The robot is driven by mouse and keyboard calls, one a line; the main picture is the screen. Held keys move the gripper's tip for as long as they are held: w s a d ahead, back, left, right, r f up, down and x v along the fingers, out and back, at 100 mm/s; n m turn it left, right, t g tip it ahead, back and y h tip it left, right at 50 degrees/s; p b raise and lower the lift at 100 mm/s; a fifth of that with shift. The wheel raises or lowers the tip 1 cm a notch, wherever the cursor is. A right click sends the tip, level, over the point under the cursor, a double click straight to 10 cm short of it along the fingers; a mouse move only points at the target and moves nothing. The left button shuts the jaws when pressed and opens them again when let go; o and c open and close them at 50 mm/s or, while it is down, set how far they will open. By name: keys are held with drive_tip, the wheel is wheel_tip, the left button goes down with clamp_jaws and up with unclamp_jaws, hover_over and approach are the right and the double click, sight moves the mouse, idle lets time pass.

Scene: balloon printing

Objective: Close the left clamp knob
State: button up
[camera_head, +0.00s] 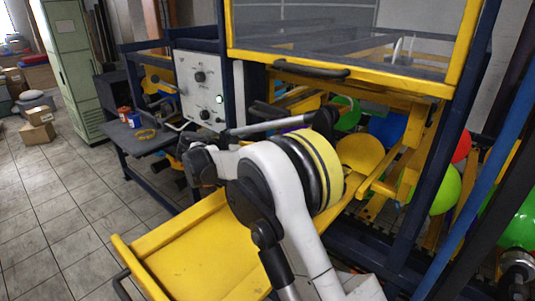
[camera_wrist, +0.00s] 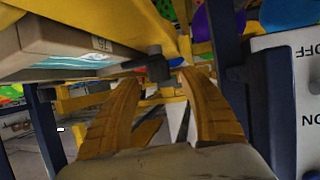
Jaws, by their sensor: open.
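In the wrist view, a black clamp knob (camera_wrist: 158,68) on a short dark stem is at the upper middle, under the yellow frame. I cannot be sure from the picture that it is the left one. My gripper (camera_wrist: 161,80) is open, its two orange-yellow fingers apart on either side of the knob's lower area. Whether the fingertips reach around the knob or stop short of it is unclear, and I see no clear contact. In the head view my own arm covers the middle of the machine, and I cannot make out the gripper or the knob there.
A control panel (camera_head: 200,88) stands left of the machine; its upside-down edge (camera_wrist: 297,85) is at the right in the wrist view. A dark post (camera_wrist: 272,100) stands close right of the fingers. A yellow tray (camera_head: 200,255) extends below my arm. Balloons (camera_head: 387,130) lie behind.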

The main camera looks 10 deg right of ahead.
drive_tip(key=v, duration=0.9)
drive_tip(key=shift+s+a, duration=0.15)
drive_tip(key=shift+a, duration=0.1)
